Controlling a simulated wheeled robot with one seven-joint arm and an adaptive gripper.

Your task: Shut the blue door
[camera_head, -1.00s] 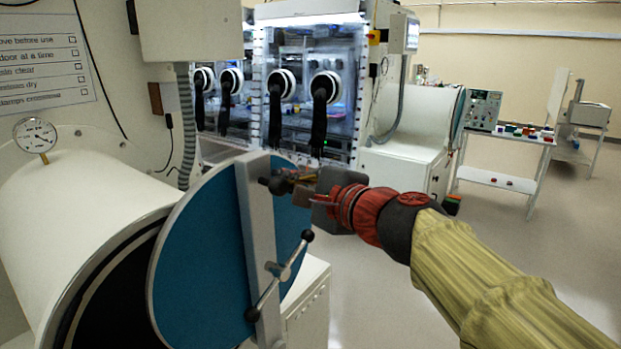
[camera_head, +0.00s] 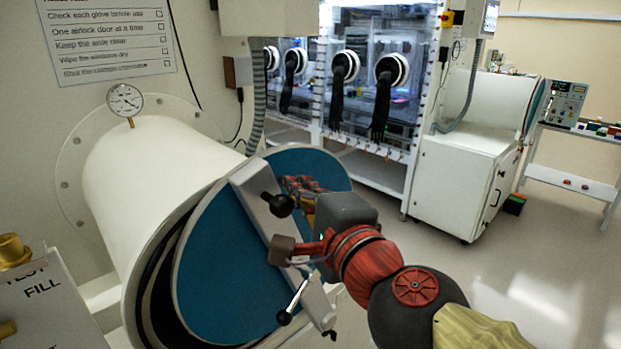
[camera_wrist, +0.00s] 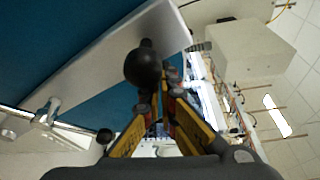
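The blue door (camera_head: 235,265) is a round disc with a pale bar (camera_head: 262,215) across its face. It stands ajar at the mouth of the white cylinder (camera_head: 150,180), with a dark gap between them at the left. A black ball knob (camera_head: 281,205) sits near the bar's upper end, and a crossed handle with black-tipped ends (camera_head: 285,317) is lower down. My gripper (camera_head: 291,217) is at the upper knob. In the wrist view, the knob (camera_wrist: 143,67) is just beyond the parted fingers (camera_wrist: 158,112); I cannot tell whether they touch it.
A gauge (camera_head: 124,100) stands on top of the cylinder. A labelled panel with brass fittings (camera_head: 45,300) is close at the lower left. The glovebox with black gloves (camera_head: 340,95) and a white cabinet (camera_head: 455,185) stand behind.

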